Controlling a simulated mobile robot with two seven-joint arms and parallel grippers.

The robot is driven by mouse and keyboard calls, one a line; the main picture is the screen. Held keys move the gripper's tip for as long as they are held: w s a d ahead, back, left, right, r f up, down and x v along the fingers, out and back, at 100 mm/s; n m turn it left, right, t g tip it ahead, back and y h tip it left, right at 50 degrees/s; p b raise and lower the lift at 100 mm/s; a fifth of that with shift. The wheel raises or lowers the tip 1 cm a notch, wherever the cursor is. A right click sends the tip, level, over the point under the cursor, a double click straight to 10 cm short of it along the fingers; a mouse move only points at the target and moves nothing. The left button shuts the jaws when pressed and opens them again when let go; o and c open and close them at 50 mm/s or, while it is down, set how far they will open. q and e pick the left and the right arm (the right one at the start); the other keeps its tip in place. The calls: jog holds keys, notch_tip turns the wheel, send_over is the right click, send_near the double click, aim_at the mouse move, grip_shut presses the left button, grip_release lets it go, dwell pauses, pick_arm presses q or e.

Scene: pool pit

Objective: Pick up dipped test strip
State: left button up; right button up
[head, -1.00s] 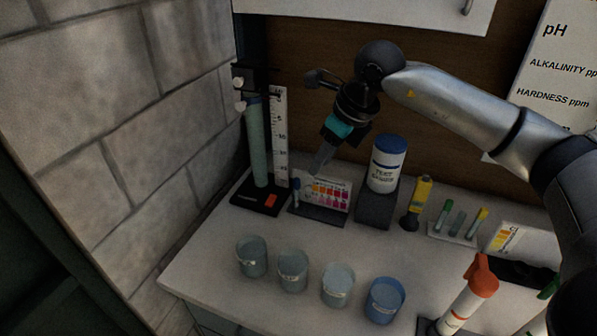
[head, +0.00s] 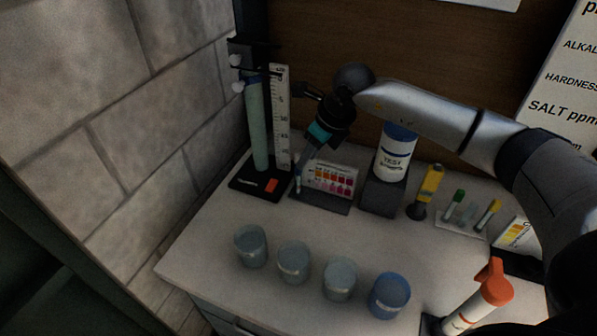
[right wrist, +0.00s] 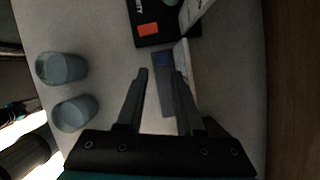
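My right gripper (head: 304,164) points down over the left end of the dark stand with the colour chart (head: 331,181). In the right wrist view its two fingers (right wrist: 161,76) are apart, with nothing held between them. A small upright piece (head: 298,183), which looks like the test strip, stands at that left end, just under the fingertips. In the wrist view a small blue patch (right wrist: 162,58) shows on the dark stand (right wrist: 166,88), just beyond the fingertips. Whether a finger touches the strip cannot be told. My left gripper is not in view.
A tall green cylinder (head: 257,125) with a white scale (head: 281,115) stands close left. The test strip bottle (head: 396,155) is on the right. Several cups, including a blue one (head: 389,296), line the front. Bare counter (head: 225,210) lies between.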

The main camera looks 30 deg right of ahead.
jog(key=shift+w+x, duration=0.15)
jog(key=shift+x, duration=1.2)
jog(key=shift+w+x, duration=0.1)
jog(key=shift+x, duration=1.2)
jog(key=shift+r, duration=0.1)
grip_shut()
